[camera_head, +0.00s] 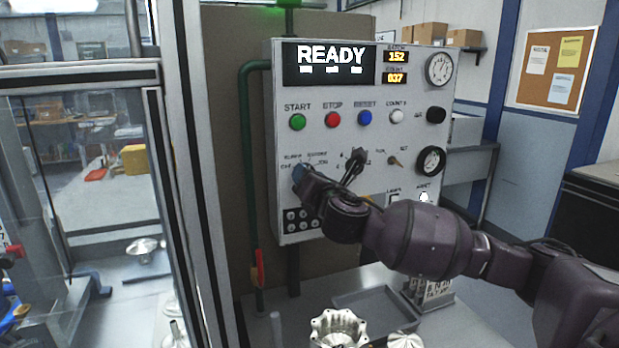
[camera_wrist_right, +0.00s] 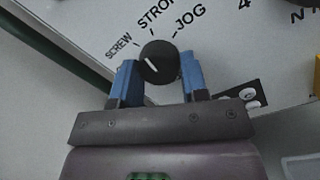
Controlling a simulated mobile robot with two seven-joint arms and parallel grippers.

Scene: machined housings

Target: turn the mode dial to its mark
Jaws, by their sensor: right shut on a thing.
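The mode dial (camera_wrist_right: 159,62) is a round black knob with a white pointer line, on the pale control panel (camera_head: 345,220). In the right wrist view its pointer leans up and left, roughly towards the SCREW side. Printed labels reading SCREW, STRO… and JOG fan out above it, with short tick marks. My right gripper (camera_wrist_right: 157,80) has its blue fingers on either side of the dial and is shut on it. In the head view my right gripper (camera_head: 299,173) reaches the panel's left part and hides most of the dial. My left gripper is not in view.
A second black selector (camera_head: 356,158) sits just right of my right wrist. Green, red and blue buttons (camera_head: 364,118) are above. A green pipe (camera_head: 247,150) runs along the panel's left side. A grey tray (camera_head: 375,308) and metal housing (camera_head: 338,328) are on the bench below.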

